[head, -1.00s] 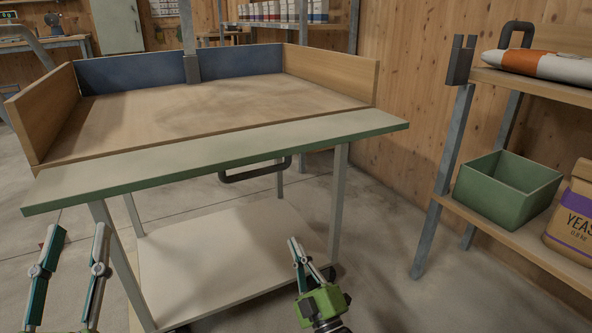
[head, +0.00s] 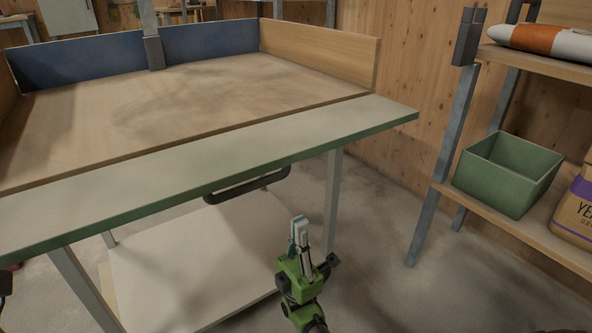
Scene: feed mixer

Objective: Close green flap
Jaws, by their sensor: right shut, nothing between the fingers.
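The green flap (head: 215,160) is a long pale board with a green edge along the front of the wooden mixing table (head: 190,100). It lies folded out, roughly level with the tabletop. Its dark bar handle (head: 246,186) hangs under the flap. My right gripper (head: 299,222) is below and in front of the flap, to the right of the handle, pointing up. Its fingers are together and empty, and it appears apart from both flap and handle. My left gripper's fingers are not visible; only a small dark part shows at the left edge.
Blue boards (head: 210,42) and a wooden side board (head: 320,52) wall the tabletop. A white lower shelf (head: 190,260) lies below. At the right, a shelf rack holds a green bin (head: 507,175), a yeast bag (head: 575,210) and an orange-white sack (head: 545,40). Floor between table and rack is clear.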

